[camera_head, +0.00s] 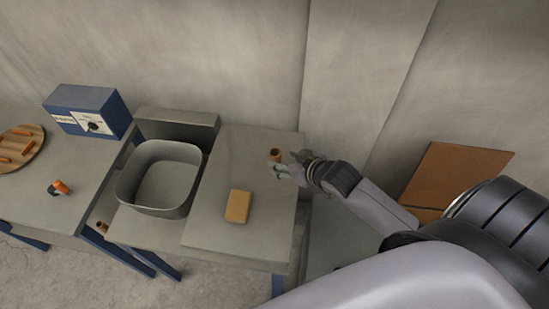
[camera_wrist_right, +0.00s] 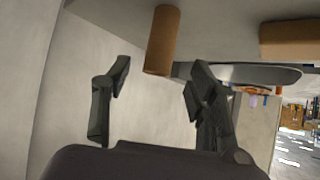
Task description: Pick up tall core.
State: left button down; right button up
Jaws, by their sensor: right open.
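The tall core is a brown-orange cylinder (camera_head: 275,155) standing near the back right corner of the grey table. In the right wrist view the core (camera_wrist_right: 163,40) shows large, just beyond the fingertips and roughly between them. My right gripper (camera_head: 286,167) is beside the core in the head view. Its two fingers also show in the right wrist view (camera_wrist_right: 158,80), spread apart with nothing between them. Whether a finger touches the core cannot be told. My left gripper is not in view.
An orange-brown block (camera_head: 237,206) lies on the table (camera_head: 215,190). A grey bin (camera_head: 128,190) stands left of it. Further left are a blue box (camera_head: 88,110), a round wooden board (camera_head: 38,146) with orange pieces, and a small orange-black item (camera_head: 60,188). A brown panel (camera_head: 450,178) is at right.

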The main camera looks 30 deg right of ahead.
aim_at(279, 157)
jog(key=shift+p+x, duration=0.65)
jog(key=shift+x, duration=2.6)
jog(key=shift+r, duration=0.1)
jog(key=shift+c, duration=0.2)
jog(key=c, duration=1)
jog(key=shift+r, duration=0.15)
